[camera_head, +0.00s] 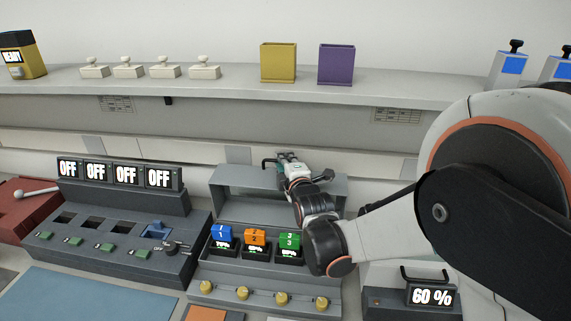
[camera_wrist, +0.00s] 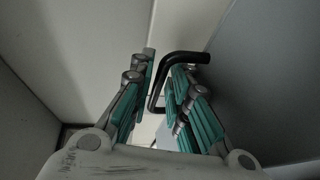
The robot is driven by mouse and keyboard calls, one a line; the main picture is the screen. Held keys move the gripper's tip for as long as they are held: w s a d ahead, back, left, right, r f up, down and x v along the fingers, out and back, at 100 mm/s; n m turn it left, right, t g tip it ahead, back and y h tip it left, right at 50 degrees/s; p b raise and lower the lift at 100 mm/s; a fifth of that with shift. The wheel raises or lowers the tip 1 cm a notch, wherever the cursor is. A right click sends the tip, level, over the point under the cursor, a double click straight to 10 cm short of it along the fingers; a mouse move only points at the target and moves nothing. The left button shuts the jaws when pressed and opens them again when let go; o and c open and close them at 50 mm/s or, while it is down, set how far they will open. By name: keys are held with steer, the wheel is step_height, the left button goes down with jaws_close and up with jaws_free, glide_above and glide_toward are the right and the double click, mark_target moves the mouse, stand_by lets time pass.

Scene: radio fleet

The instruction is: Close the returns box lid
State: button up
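A grey panel that looks like a raised lid (camera_head: 240,178) stands at the back of the grey unit in the middle of the head view. A black bent handle (camera_head: 268,163) shows at its upper part. My gripper (camera_head: 285,159) is at the panel's upper edge, just right of the handle. In the wrist view the black handle (camera_wrist: 186,57) passes between the two teal-padded fingers of my gripper (camera_wrist: 165,85). The fingers stand apart, with a gap to the left of the handle. Whether the right finger touches it I cannot tell. My arm hides the unit's right part.
Blue (camera_head: 222,234), orange (camera_head: 255,237) and green (camera_head: 289,241) blocks sit in front of the panel, close below my arm. A shelf (camera_head: 230,88) runs behind. A box with a 60 % display (camera_head: 432,296) stands to the right, and a switch panel (camera_head: 110,235) to the left.

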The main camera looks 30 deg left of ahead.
jaws_close()
